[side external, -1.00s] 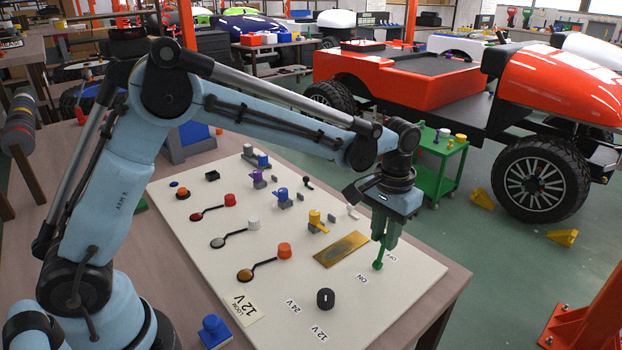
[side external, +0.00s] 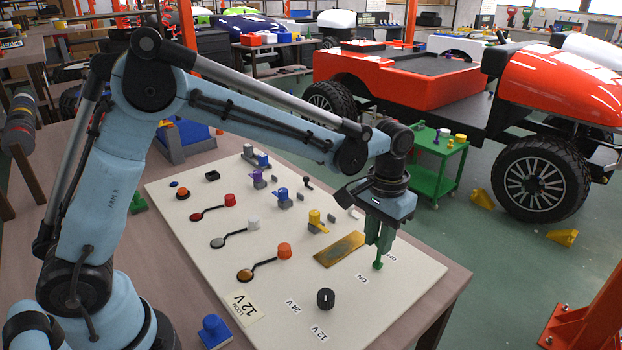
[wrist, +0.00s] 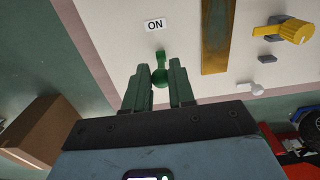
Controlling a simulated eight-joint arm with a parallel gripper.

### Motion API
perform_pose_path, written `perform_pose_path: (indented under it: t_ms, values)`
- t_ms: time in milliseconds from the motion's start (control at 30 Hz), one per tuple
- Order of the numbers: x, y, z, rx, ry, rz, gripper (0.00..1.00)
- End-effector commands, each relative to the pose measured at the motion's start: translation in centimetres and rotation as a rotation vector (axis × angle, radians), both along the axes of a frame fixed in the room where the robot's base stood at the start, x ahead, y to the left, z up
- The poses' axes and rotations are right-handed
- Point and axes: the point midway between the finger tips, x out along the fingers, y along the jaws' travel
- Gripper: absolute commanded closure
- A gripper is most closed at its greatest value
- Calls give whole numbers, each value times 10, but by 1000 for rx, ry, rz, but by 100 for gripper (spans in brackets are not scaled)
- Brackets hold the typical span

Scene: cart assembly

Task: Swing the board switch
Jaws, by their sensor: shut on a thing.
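The board switch is a green lever (side external: 377,265) near the right edge of the white board (side external: 420,288), between the ON label (side external: 361,279) and a partly hidden OFF label (side external: 391,256). My gripper (side external: 378,246) is low over the board and shut on the upper part of the lever. In the wrist view, the green lever (wrist: 160,60) shows between my two green fingers, and its lower end points toward the ON label (wrist: 155,25). My fingers hide part of the lever, so its exact angle is hard to tell.
A brass plate (side external: 340,249) lies just left of the switch. A green trolley (side external: 437,170) and a red car (side external: 400,80) stand beyond the table.

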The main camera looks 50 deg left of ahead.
Motion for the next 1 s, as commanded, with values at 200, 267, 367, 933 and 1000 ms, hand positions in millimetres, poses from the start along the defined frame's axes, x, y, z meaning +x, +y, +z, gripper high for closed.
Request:
perform_pose_path:
  t_ms: [200, 267, 367, 933, 1000]
  values:
    - [-11, 0, -2, 0, 4, -1, 93]
    - [-14, 0, -2, 0, 4, -1, 93]
    - [-18, 0, -3, 0, 4, 0, 93]
    - [-28, 0, -7, 0, 4, 0, 93]
    - [-29, 0, -7, 0, 4, 0, 93]
